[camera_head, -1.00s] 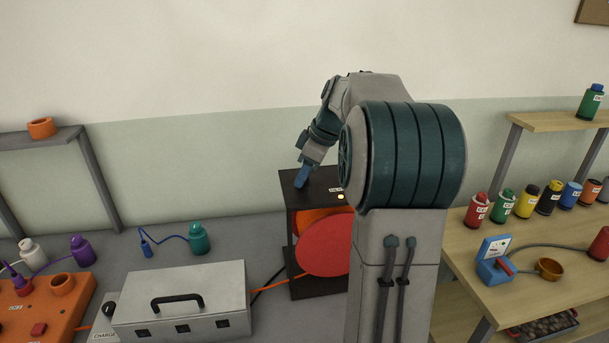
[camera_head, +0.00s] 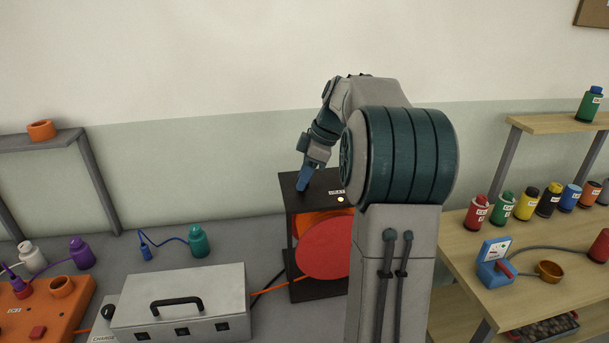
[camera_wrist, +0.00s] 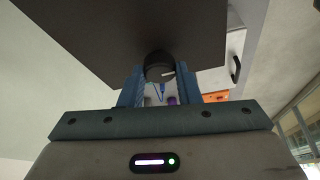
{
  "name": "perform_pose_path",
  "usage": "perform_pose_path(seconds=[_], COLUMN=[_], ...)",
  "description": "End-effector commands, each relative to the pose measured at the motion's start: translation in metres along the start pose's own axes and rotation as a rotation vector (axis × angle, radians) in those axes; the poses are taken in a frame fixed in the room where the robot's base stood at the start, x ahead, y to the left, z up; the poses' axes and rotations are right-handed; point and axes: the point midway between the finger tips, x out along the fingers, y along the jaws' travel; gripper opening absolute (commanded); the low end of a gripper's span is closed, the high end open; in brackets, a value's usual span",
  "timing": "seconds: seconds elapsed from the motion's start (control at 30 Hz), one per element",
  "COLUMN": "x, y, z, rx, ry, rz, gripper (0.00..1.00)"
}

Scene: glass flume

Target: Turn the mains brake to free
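A dark box-like stand (camera_head: 328,180) stands at the back centre, with a label and a small lit lamp on its top. A round black knob (camera_wrist: 158,66) with a white mark shows in the wrist view beside the dark panel; I take it for the mains brake. My gripper's blue fingers (camera_wrist: 160,78) lie on both sides of the knob and appear closed on it. In the head view my gripper (camera_head: 304,180) reaches down onto the stand's top, and the knob is hidden there. I cannot read the knob's setting.
A red disc (camera_head: 325,248) sits inside the stand. A grey case (camera_head: 180,298) with a black handle stands in front left, near an orange unit (camera_head: 45,310). The right table holds several small bottles and a blue device (camera_head: 495,265). My arm hides the stand's right side.

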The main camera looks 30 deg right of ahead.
Motion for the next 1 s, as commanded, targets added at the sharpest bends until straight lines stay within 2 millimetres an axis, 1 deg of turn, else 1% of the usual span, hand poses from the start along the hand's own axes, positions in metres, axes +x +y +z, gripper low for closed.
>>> perform_pose_path(seconds=[0.03, 0.07, 0.1, 0.37, 0.47, 0.57, 0.67, 0.8, 1.0], x=[-0.001, -0.001, -0.001, -0.001, -0.007, -0.020, -0.041, -0.075, -0.114], y=[0.000, 0.000, 0.000, 0.000, 0.001, 0.001, 0.001, 0.001, 0.001], z=[0.000, 0.000, 0.000, 0.000, 0.000, 0.000, 0.000, 0.000, 0.000], rx=[-0.001, -0.001, -0.001, 0.000, 0.000, 0.000, 0.000, 0.001, -0.001], ry=[-0.001, 0.000, 0.000, 0.000, 0.000, 0.000, 0.000, 0.000, 0.000], rz=[0.002, 0.002, 0.002, 0.001, 0.003, 0.005, 0.006, 0.006, 0.005], gripper=[0.41, 0.49, 0.52, 0.52, 0.52, 0.52, 0.52, 0.52, 0.52])
